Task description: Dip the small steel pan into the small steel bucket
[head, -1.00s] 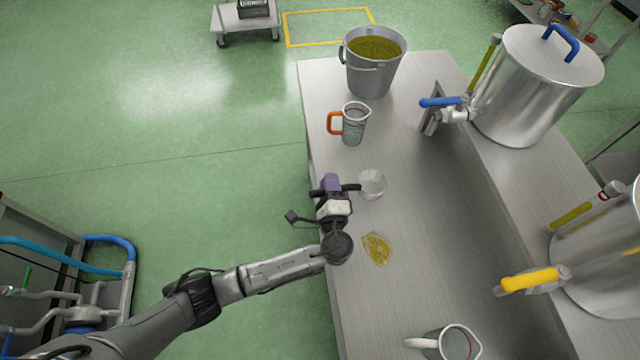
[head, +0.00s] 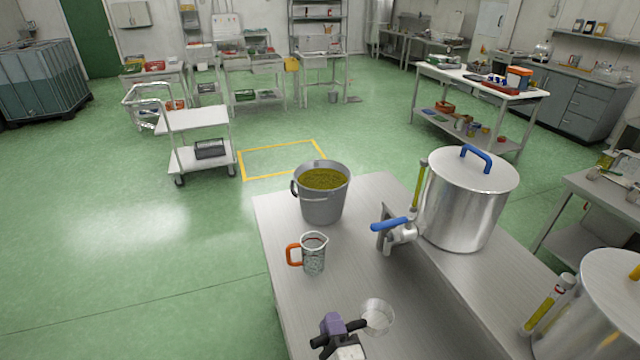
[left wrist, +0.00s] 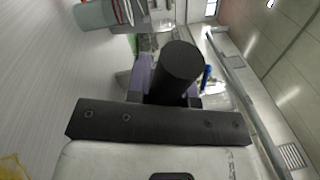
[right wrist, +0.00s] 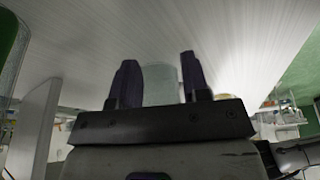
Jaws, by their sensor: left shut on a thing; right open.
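The small steel pan (head: 377,316) shows as a round pale bowl low in the head view, over the bench. My left gripper (head: 336,330) is shut on its black handle, which also shows end-on in the left wrist view (left wrist: 180,70). I cannot tell whether the pan touches the bench. The small steel bucket (head: 322,207) stands upright at the far end of the bench, beyond the pan, with yellow-green liquid inside. The pan is apart from it. My right gripper (right wrist: 158,78) is open, with a pale translucent thing (right wrist: 160,85) showing between its fingers; contact is unclear.
A measuring jug (head: 314,257) with an orange handle stands on the bench (head: 345,262) between pan and bucket. A large lidded steel tank (head: 467,205) with a blue-handled tap (head: 390,225) stands at the right. A second tank (head: 590,310) is nearer.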

